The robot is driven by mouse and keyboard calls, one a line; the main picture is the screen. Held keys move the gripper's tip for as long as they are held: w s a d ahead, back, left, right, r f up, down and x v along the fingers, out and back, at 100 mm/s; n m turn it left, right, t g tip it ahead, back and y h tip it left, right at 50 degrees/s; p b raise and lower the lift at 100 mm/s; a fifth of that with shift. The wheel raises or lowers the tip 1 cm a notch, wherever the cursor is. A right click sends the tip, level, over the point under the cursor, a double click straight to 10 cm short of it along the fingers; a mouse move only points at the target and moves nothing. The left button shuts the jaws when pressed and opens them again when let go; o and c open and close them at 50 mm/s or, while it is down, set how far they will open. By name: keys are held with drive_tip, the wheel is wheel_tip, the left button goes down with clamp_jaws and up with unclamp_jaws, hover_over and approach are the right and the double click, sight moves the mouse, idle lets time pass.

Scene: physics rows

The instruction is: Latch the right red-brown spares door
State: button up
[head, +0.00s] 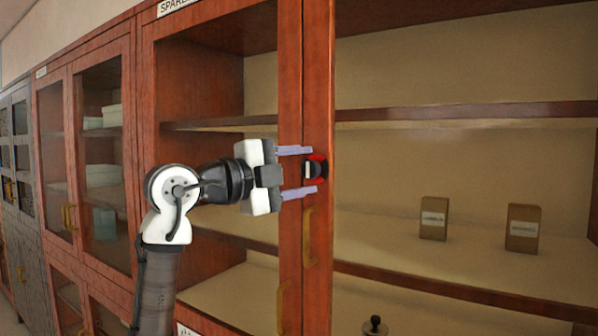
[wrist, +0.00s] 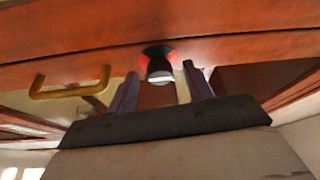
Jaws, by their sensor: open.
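The right red-brown spares door (head: 319,80) shows its upright frame edge beside the left door's frame. A dark, pale-faced latch knob with a red ring (head: 317,169) sits on that edge, above a brass handle (head: 309,240). My gripper (head: 305,170) is open, one finger above and one below the knob in the head view. In the wrist view the knob (wrist: 159,66) shows between the two fingertips (wrist: 160,72), with the brass handle (wrist: 68,88) to the left. I cannot tell whether the fingers touch the knob or whether the door is fully closed.
Behind the right door are shelves (head: 470,112) with two small brown boxes (head: 433,218) (head: 523,228) and a dark knobbed object (head: 375,326). More red-brown glazed cabinet doors (head: 102,140) and a grey cabinet (head: 22,200) stand to the left.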

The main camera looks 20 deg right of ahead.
drive_tip(key=shift+a, duration=0.1)
drive_tip(key=b+v, duration=0.5)
drive_tip(key=v, duration=0.8)
drive_tip(key=shift+a, duration=0.3)
drive_tip(key=shift+s+f, duration=0.1)
